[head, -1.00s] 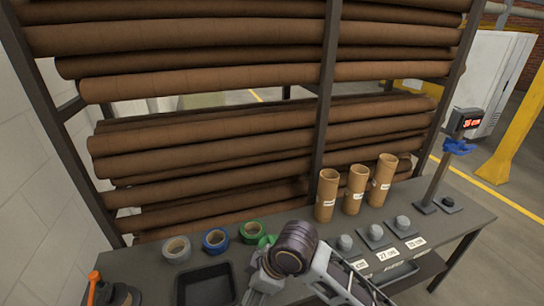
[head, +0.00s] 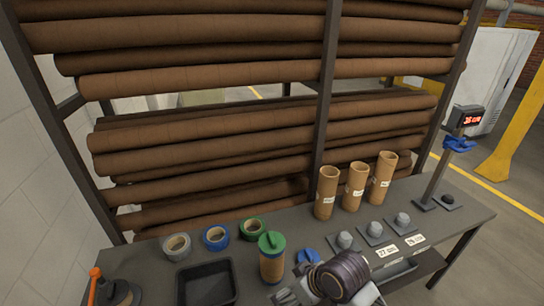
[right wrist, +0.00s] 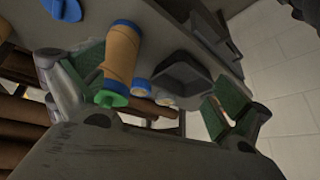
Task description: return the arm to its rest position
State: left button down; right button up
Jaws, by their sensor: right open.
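My right arm's gripper shows in the right wrist view (right wrist: 158,78) with its two green-padded fingers wide apart and nothing held between them. In the head view my right arm is at the bottom, and its fingers cannot be made out clearly. A cardboard tube with a green cap (head: 272,262) stands upright on the bench, to the left of my right arm and apart from it. The same tube shows in the right wrist view (right wrist: 122,55), beyond the fingers. My left gripper is not in view.
The grey bench (head: 150,262) holds a black tray (head: 207,300), tape rolls (head: 215,238), a blue cap (head: 308,257), several grey knobs (head: 402,219) and three open cardboard tubes (head: 355,187). A stand with a red display (head: 467,120) is at the right. A rack of brown rolls (head: 230,135) rises behind.

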jog(key=s+d+f+m+h, duration=0.2)
jog(key=s+d+f+m, duration=0.15)
jog(key=d, duration=0.55)
jog(key=s+d+f+m+h, duration=0.2)
jog(key=s+d+f+m, duration=0.15)
jog(key=d, duration=0.45)
jog(key=s+f+g+b, duration=0.2)
jog(key=s+f, duration=0.1)
jog(key=f, duration=3.3)
jog(key=s+d+f+b, duration=0.1)
jog(key=s+d+f, duration=0.1)
jog(key=s+f, duration=0.8)
jog(key=s+d+f+n+b, duration=0.1)
jog(key=s+d+f, duration=0.1)
jog(key=s+f, duration=0.9)
jog(key=shift+s+d+g+h, duration=0.15)
jog(key=shift+s+g+h, duration=0.2)
jog(key=shift+s, duration=0.2)
